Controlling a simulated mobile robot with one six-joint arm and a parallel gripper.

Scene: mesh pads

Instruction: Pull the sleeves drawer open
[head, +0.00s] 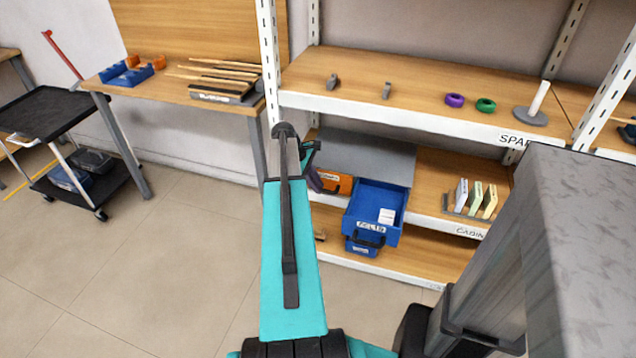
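A grey-topped drawer cabinet (372,150) stands on the middle shelf of the white rack. Its blue drawer (378,199) is out, with small white pieces (387,215) inside; its label seems to read FELTS. An orange drawer front (338,184) shows to its left, partly hidden by my arm, its label too small to read. I cannot tell which is the sleeves drawer. My gripper (315,180) shows only in part behind my teal arm, close to the orange front. Whether it touches it or is open is unclear.
Several upright pads (474,198) stand in a holder right of the cabinet. The top shelf (420,80) holds purple and green rings and a white peg on a grey base. A workbench (180,84) and black cart (55,115) stand left. The floor at left is clear.

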